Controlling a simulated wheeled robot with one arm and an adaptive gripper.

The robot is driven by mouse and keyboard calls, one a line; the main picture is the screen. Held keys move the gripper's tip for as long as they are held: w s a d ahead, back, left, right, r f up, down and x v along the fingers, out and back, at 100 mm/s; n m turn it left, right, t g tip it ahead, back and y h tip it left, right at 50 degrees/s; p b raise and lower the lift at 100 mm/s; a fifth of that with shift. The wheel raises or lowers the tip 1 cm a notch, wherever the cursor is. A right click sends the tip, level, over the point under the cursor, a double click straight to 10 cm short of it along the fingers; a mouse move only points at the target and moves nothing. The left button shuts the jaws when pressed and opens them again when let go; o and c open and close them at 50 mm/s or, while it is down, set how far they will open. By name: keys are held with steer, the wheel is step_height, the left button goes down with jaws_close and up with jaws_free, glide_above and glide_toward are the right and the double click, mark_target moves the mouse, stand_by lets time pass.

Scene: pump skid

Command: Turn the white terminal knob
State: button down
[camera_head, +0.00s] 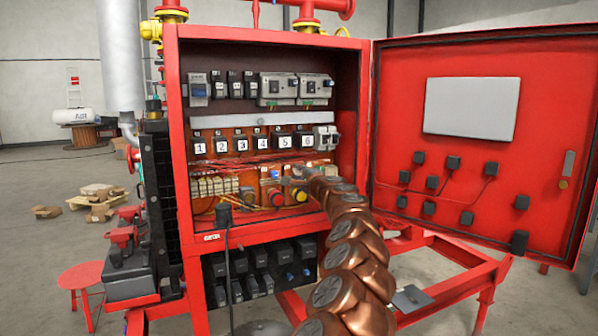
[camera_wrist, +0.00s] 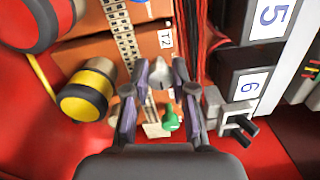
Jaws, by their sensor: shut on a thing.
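The white terminal knob (camera_wrist: 160,76) shows in the wrist view as a small pale grey-white shape between my fingertips. My gripper (camera_wrist: 161,83) is shut on it, with one dark finger on each side. A green terminal knob (camera_wrist: 172,119) sits just below it in the wrist view, between the fingers but nearer the palm. In the head view my gripper (camera_head: 297,173) reaches into the lower right of the open red cabinet (camera_head: 174,130). The white knob cannot be made out there, and my copper-coloured arm covers part of that area.
A yellow button (camera_wrist: 87,95) and a red button (camera_wrist: 28,22) stand left of my gripper in the wrist view. A breaker labelled 6 (camera_wrist: 247,82) and a grey connector (camera_wrist: 232,117) are close on the right. The cabinet door (camera_head: 480,180) stands open at right.

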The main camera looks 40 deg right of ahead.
stand_by(0.4)
steer(key=c, duration=1)
jaws_free()
steer(key=shift+o, duration=0.2)
steer(key=shift+s, duration=0.1)
